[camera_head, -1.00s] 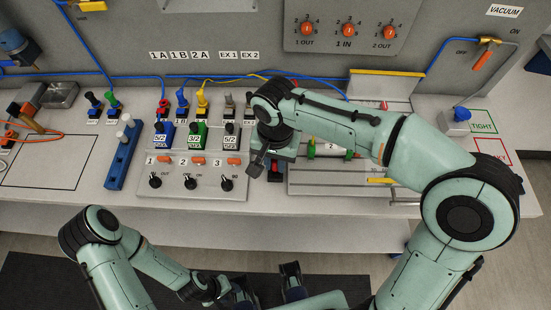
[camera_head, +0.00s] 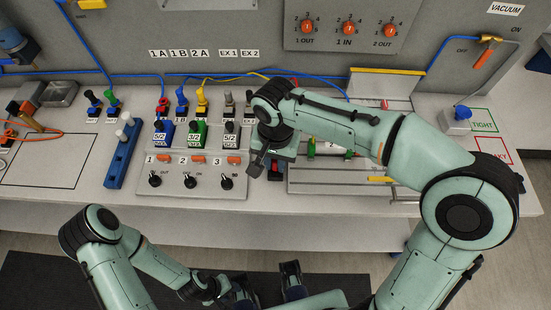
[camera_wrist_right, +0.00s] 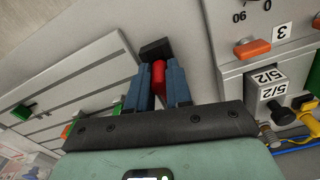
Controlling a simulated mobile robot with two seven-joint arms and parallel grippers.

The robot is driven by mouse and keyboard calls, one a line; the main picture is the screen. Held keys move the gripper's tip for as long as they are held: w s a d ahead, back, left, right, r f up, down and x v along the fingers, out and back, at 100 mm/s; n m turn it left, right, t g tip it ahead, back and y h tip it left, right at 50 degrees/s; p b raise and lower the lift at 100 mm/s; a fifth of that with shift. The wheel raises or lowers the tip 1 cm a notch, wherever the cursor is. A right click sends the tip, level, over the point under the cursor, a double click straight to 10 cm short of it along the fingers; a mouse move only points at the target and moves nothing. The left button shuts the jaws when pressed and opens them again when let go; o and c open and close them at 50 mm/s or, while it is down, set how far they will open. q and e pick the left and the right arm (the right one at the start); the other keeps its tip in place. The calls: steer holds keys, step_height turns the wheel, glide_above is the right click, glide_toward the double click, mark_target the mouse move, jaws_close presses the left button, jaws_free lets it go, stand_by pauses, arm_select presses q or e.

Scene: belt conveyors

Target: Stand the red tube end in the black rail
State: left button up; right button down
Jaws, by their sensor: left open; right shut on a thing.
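The red tube end (camera_wrist_right: 158,74) shows in the right wrist view between the two blue fingers of my right gripper (camera_wrist_right: 158,88), which is shut on it. A small black block (camera_wrist_right: 155,49), which looks like the black rail, is right at its far end; I cannot tell whether the two touch or the tube end sits in it. In the head view the right gripper (camera_head: 276,168) is low at the left edge of the grey slotted plate (camera_head: 340,179), mostly hidden by its wrist. My left gripper (camera_head: 267,285) is open and empty in front of the bench.
A panel with several black knobs (camera_head: 192,180) and labelled valves (camera_head: 195,140) stands just left of my right gripper. A blue block (camera_head: 122,155) lies farther left. Green parts and a yellow bar (camera_head: 381,180) are on the slotted plate. The outlined area (camera_head: 45,165) at far left is clear.

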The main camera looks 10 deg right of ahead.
arm_select(q)
steer(key=shift+f, duration=0.15)
arm_select(e)
steer(key=shift+f, duration=0.3)
steer(key=c, duration=0.5)
jaws_free()
steer(key=shift+c, duration=0.2)
steer(key=shift+r, duration=0.1)
steer(key=shift+r+p, duration=2.7)
steer(key=shift+r, duration=0.75)
arm_select(q)
step_height(320, 180, up, 6)
steer(key=w, duration=0.2)
steer(key=shift+s+f, duration=0.15)
steer(key=shift+s, duration=0.05)
arm_select(e)
steer(key=shift+f, duration=0.1)
